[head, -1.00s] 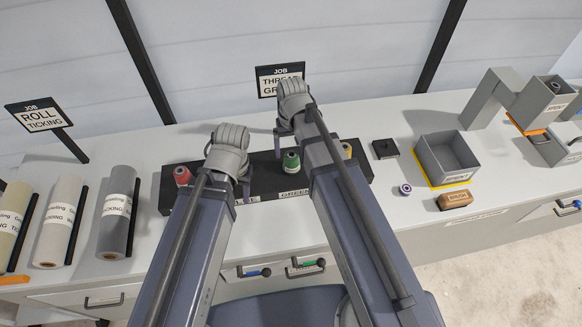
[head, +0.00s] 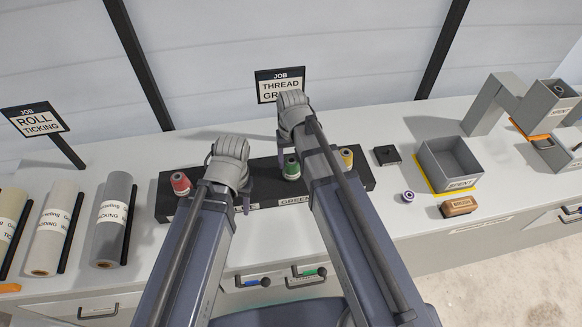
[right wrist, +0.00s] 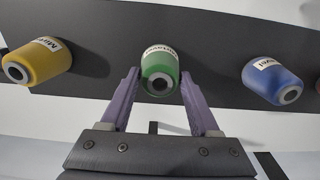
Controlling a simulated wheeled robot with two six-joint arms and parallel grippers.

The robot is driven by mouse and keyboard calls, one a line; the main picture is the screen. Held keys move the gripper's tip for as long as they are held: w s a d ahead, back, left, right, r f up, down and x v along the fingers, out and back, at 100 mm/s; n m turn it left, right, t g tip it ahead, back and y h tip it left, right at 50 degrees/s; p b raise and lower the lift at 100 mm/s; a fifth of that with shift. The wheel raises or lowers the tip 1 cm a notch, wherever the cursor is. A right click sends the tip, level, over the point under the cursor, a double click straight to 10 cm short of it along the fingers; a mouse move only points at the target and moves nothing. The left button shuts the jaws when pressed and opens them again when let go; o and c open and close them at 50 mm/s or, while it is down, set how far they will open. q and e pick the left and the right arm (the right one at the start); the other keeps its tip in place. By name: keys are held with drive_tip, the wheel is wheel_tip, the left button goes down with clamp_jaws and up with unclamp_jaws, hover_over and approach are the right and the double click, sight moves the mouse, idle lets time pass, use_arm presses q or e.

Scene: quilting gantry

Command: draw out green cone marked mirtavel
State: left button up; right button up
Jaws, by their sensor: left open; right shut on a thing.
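The green cone (head: 291,168) stands upright on the black rack (head: 265,193), with a white label that is only partly legible; it also shows in the right wrist view (right wrist: 160,80). My right gripper (right wrist: 159,77) is shut on the green cone, one purple finger on each side of it. In the head view the right wrist partly covers the rack there. My left gripper (head: 240,198) is open over the rack, left of the green cone. It hides part of the rack.
A red cone (head: 180,183) and a yellow cone (head: 346,160) stand on the rack; a blue cone (right wrist: 272,82) shows beside the green one in the right wrist view.

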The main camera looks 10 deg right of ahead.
clamp_jaws()
drive_tip(key=shift+r, duration=0.1)
drive_tip(key=shift+r+p, duration=2.8)
drive_tip(key=shift+p, duration=0.1)
